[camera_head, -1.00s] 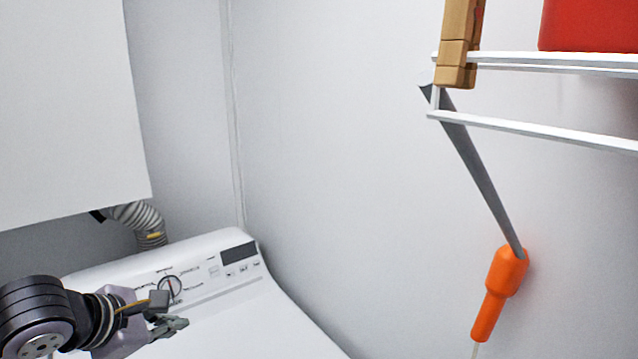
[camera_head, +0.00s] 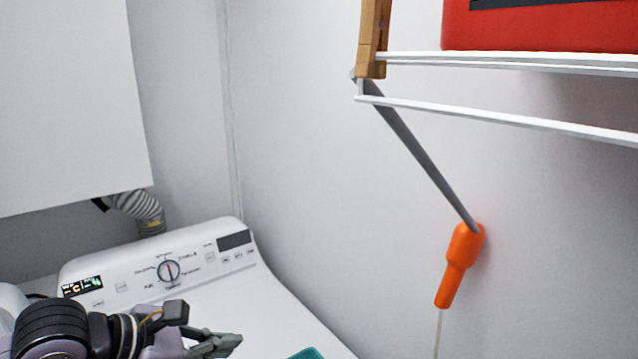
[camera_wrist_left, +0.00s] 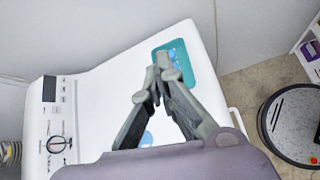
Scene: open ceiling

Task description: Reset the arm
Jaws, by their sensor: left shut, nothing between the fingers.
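My left arm comes in from the lower left in the head view, and my left gripper (camera_head: 228,345) is over the white washing machine (camera_head: 285,310). Its fingers are shut with nothing between them. In the left wrist view the fingertips of the left gripper (camera_wrist_left: 160,75) meet above the white lid of the machine (camera_wrist_left: 110,85). A teal flat object (camera_wrist_left: 186,62) lies on the lid beyond the fingertips; its edge shows at the bottom of the head view (camera_head: 306,353). My right gripper is not in view.
A wire shelf (camera_head: 500,118) with a red box (camera_head: 545,28) juts from the right wall. An orange holder (camera_head: 460,262) hangs below it. A white cabinet (camera_head: 65,100) is upper left. In the wrist view a round dark object (camera_wrist_left: 295,122) stands on the floor.

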